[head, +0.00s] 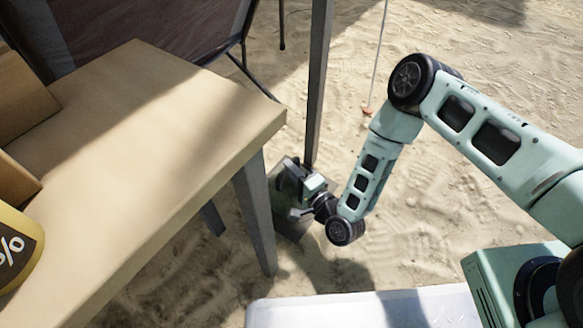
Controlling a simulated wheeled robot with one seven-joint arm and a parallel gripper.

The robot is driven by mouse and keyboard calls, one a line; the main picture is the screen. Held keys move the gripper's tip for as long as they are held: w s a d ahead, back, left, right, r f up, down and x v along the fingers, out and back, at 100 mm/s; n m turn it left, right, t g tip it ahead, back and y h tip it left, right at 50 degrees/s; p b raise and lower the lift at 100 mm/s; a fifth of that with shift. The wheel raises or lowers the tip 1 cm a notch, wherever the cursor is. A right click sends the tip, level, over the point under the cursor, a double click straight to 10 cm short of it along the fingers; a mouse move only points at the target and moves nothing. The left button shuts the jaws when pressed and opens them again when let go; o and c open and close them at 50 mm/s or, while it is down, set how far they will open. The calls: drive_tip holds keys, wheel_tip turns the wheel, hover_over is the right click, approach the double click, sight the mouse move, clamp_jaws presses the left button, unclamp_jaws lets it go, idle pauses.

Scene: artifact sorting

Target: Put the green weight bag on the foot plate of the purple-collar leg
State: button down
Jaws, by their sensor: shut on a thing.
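My gripper (297,190) is low over the sand, just left of the foot of a grey upright leg (318,80). It is shut on a dark green bag (287,183), which is partly hidden by the jaws. A dark grey flat plate (293,229) shows just below the gripper at ground level. I cannot tell whether the bag touches the plate. No purple collar shows on the visible part of the leg.
A tan-topped table (165,120) fills the left, its grey leg (254,212) close to my gripper. Cardboard boxes (22,95) and a yellow-and-black object (17,250) stand on it. A thin cord (378,55) runs down to the sand. Open sand lies to the right.

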drive_tip(key=shift+w+r, duration=0.1)
drive_tip(key=c, duration=1.8)
unclamp_jaws()
drive_tip(key=shift+f, duration=0.25)
drive_tip(key=o, duration=0.4)
drive_tip(key=shift+o, duration=0.2)
drive_tip(key=shift+r, duration=0.1)
